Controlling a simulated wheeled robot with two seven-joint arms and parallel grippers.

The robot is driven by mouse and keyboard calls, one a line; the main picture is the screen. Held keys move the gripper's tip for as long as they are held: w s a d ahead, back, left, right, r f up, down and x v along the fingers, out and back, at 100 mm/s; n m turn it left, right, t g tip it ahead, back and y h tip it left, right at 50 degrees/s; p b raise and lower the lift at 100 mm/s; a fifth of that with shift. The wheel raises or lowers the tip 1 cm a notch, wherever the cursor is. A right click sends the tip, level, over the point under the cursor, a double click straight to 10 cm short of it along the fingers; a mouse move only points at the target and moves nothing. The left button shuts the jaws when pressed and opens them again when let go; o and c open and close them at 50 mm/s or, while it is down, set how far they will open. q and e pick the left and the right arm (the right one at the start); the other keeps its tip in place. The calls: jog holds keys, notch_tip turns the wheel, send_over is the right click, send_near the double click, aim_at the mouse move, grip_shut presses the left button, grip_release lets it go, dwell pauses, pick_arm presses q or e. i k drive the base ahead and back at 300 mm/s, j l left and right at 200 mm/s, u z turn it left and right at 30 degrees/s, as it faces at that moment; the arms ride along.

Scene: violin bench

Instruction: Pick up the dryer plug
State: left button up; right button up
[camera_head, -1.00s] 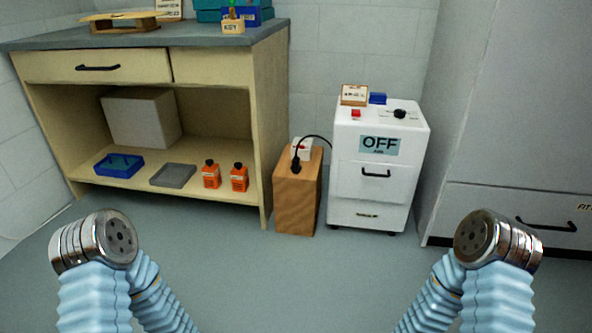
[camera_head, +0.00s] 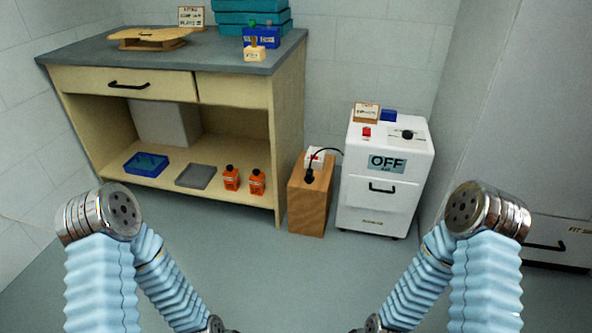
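The dryer plug (camera_head: 309,176) is a small black plug with a black cord. It sits at the top front edge of a wooden block (camera_head: 307,209), in front of a white socket box (camera_head: 318,157) with a red mark. The cord arcs up and right to the white dryer cabinet (camera_head: 384,182), whose panel reads OFF. I cannot tell whether the plug is in a socket. Both my arms show in the foreground, bent at metal joints, well short of the plug. Neither gripper is in view.
A wooden bench (camera_head: 270,93) stands at the left, with a blue tray (camera_head: 146,164), a grey tray (camera_head: 196,176) and orange bottles (camera_head: 257,182) on its lower shelf. A grey wall unit is at the right. The floor (camera_head: 290,268) before the block is clear.

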aim_at(309, 179)
jog(key=i+l+u, duration=0.1)
jog(key=u, duration=0.3)
jog(key=i+l+u, duration=0.1)
jog(key=u, duration=0.25)
jog(key=i+l+u, duration=0.1)
jog(key=u, duration=0.3)
